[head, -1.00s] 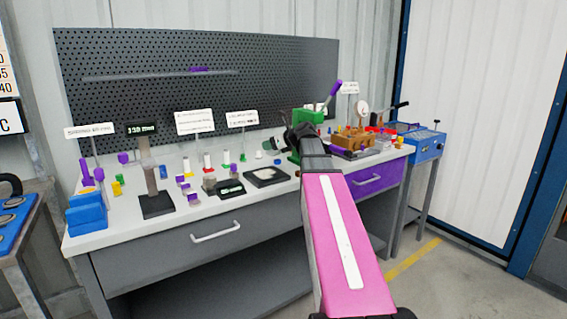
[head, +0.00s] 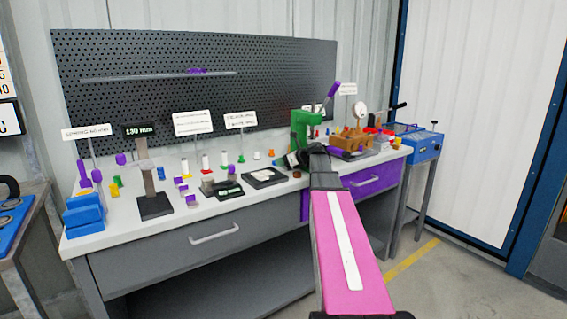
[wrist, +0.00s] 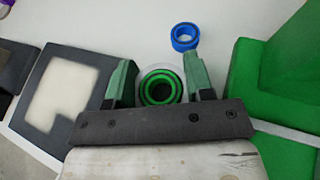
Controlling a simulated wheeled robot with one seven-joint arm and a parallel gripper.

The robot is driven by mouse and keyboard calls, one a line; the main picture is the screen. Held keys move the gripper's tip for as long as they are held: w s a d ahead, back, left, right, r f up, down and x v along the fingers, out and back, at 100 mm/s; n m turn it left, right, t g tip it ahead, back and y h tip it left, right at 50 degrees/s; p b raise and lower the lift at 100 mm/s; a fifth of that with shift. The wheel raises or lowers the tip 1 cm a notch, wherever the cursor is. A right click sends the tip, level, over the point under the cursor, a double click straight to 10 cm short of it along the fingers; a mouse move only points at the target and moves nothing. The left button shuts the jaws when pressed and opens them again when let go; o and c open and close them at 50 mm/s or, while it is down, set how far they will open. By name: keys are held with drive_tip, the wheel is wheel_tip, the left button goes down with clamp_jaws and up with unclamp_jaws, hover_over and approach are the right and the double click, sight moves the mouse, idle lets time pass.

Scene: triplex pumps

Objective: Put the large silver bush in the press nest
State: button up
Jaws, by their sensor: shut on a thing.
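My gripper (wrist: 161,82) is shut on a round bush (wrist: 142,78) with a pale silver-grey outer rim. Green rings and a dark centre show inside it; I cannot tell whether they belong to the bush or lie below it. The bush sits between the two green-grey fingers. The green press (head: 303,128) stands at the back of the bench, and a green block that looks like part of it (wrist: 255,85) is close to the right of my gripper in the wrist view. In the head view my gripper hides the bush. I cannot make out the nest.
A blue ring (wrist: 185,36) stands just beyond the fingers. A dark square plate with a pale top (wrist: 62,98) lies left of my gripper. A brown fixture with a dial (head: 352,140) stands right of the press. Several small parts fill the left bench.

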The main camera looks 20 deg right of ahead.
drive_tip(key=shift+f, duration=0.2)
drive_tip(key=o, duration=1)
